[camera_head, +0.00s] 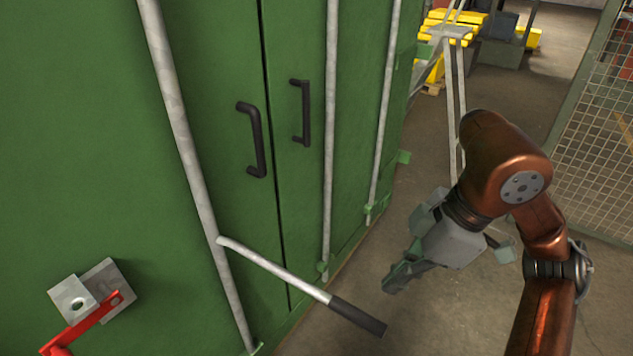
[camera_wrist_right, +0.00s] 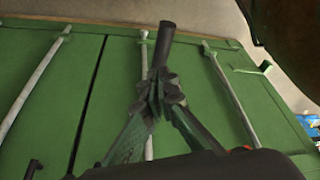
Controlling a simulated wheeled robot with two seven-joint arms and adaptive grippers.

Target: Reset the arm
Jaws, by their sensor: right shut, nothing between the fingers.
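My right gripper (camera_head: 402,277) hangs at the end of my copper-coloured arm, in front of the green container doors and to the right of the long lever. In the right wrist view my right gripper (camera_wrist_right: 160,92) has its fingers together and holds nothing. The lever (camera_head: 275,268) is a silver bar with a black grip (camera_head: 357,316) that sticks out from a vertical rod on the door. The black grip (camera_wrist_right: 165,40) shows beyond the fingertips in the wrist view, apart from them as far as I can tell. My left gripper is not in view.
Green doors (camera_head: 225,60) carry vertical locking rods and two black handles (camera_head: 253,140). A red bar (camera_head: 85,325) with a metal bracket is at lower left. A mesh fence (camera_head: 600,130) stands at right. Yellow items (camera_head: 440,45) lie at the back. Bare floor (camera_head: 420,160) lies between.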

